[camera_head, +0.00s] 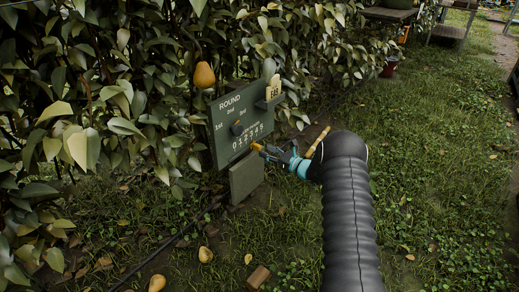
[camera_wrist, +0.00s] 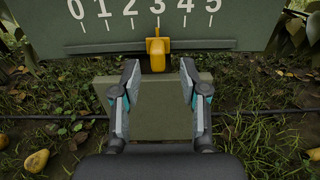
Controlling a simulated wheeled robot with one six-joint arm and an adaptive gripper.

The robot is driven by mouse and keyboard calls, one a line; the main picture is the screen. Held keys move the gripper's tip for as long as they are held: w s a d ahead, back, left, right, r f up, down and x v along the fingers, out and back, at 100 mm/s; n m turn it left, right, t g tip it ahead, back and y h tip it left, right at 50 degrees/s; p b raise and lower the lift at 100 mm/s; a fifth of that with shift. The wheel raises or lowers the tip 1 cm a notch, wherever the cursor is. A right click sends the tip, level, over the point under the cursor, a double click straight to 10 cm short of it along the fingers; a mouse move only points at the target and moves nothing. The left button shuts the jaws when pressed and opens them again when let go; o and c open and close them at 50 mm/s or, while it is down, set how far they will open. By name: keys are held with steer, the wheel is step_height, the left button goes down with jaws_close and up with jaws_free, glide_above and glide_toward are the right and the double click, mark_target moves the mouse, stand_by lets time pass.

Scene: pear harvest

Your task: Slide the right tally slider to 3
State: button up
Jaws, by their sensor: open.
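The yellow tally slider (camera_wrist: 157,54) sits on the lower scale of a green board (camera_wrist: 40,30). Its stem lines up with the mark under the 3, between the 2 and 4 marks. The board also shows in the head view (camera_head: 222,112), with the small slider (camera_head: 257,147) near its lower edge. My gripper (camera_wrist: 158,78) is open and empty. Its two fingers point at the board, one on each side of the slider's line, and I see no contact. In the head view my gripper (camera_head: 278,155) is close in front of the slider.
A green block (camera_head: 246,178) stands below the board. A pear (camera_head: 204,75) hangs left of the board; fallen pears (camera_head: 205,255) lie on the grass. Dense foliage is behind; open grass lies right.

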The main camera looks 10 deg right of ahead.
steer(key=v, duration=0.6)
steer(key=shift+s+d, duration=0.2)
steer(key=shift+s, duration=0.1)
